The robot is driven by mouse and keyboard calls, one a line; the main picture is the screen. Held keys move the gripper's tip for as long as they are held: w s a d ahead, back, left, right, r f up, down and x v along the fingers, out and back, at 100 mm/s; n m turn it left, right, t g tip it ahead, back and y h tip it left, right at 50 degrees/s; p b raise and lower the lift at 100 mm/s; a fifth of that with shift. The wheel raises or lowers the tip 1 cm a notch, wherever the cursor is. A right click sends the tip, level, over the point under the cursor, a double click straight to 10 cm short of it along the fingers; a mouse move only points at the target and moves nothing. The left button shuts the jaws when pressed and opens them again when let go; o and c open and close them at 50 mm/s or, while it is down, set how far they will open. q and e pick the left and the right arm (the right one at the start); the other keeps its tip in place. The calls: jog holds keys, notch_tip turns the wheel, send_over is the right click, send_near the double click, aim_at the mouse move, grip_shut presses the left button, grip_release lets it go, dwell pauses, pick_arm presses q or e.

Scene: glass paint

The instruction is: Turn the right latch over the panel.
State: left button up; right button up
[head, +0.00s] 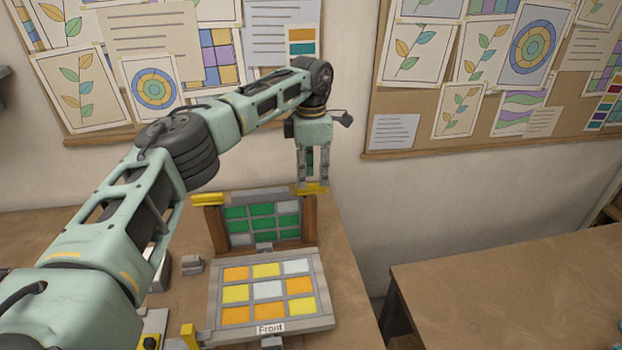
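The panel (262,224), with green and pale panes in a grey frame, stands upright between two brown wooden posts on the table. The right latch (312,189) is a yellow bar at the top of the right post. The left latch (208,199) is a similar yellow bar at the top of the left post. My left gripper (313,181) points down at the right latch, its two fingers apart. Its tips are at or just above the latch; contact is unclear. My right gripper is not in view.
A second panel (318,290), with yellow, orange and pale panes, lies in front near a "Front" label (271,328). A small grey block (192,265) sits to its left. Another table (520,290) stands at right, across a gap. Pinboards hang behind.

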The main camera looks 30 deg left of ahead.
aim_at(311, 184)
pick_arm(q)
notch_tip(311, 184, up, 10)
jog(key=shift+f, duration=0.15)
dwell(0.6)
